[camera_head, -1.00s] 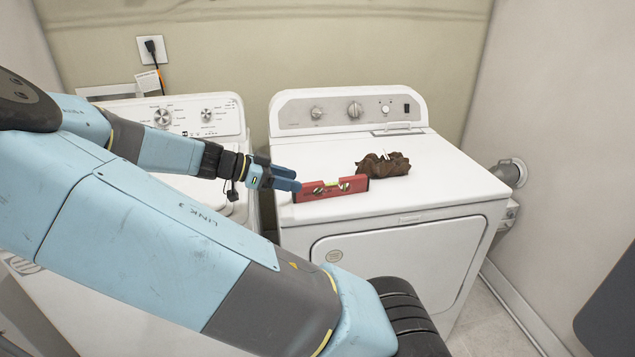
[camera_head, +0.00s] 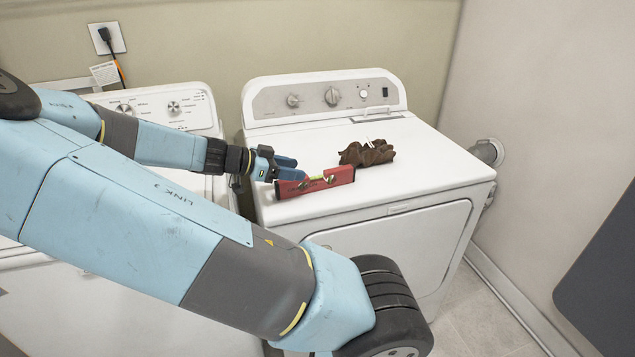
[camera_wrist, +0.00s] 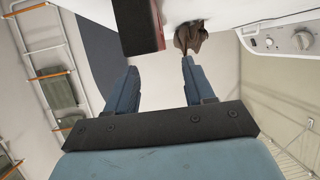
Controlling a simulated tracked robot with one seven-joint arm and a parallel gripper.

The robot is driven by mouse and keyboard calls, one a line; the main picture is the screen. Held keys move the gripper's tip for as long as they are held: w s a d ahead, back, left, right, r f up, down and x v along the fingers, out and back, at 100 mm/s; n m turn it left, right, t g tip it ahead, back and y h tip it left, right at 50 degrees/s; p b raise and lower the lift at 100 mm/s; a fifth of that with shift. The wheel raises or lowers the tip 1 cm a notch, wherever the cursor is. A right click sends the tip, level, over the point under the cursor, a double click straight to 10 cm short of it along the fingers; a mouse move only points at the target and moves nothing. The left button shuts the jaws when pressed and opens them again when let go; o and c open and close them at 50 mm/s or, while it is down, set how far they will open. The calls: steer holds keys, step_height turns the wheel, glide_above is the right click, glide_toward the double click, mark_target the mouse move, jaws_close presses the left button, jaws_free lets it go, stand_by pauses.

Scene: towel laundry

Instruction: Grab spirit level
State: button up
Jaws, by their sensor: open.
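The red spirit level (camera_head: 315,183) lies near the front left of the right-hand machine's white top, standing on its long edge. It has a yellow-green vial in the middle. My gripper (camera_head: 290,168) is at the left end of the level, its blue fingers just behind it in the head view. In the wrist view the two fingers of my gripper (camera_wrist: 160,82) are apart with nothing between them. The level (camera_wrist: 141,28) shows there at the top, dark with a red end, beyond the fingertips and toward the left finger.
A crumpled brown cloth (camera_head: 367,153) lies behind the level on the right-hand machine (camera_head: 420,165). A second white machine (camera_head: 165,100) stands on the left, below my arm. In the wrist view a rack with a green towel (camera_wrist: 57,90) stands at the left.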

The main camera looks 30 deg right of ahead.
mark_target(315, 174)
steer(key=shift+x, duration=2.75)
steer(key=shift+s+a+f, duration=0.15)
jaws_close()
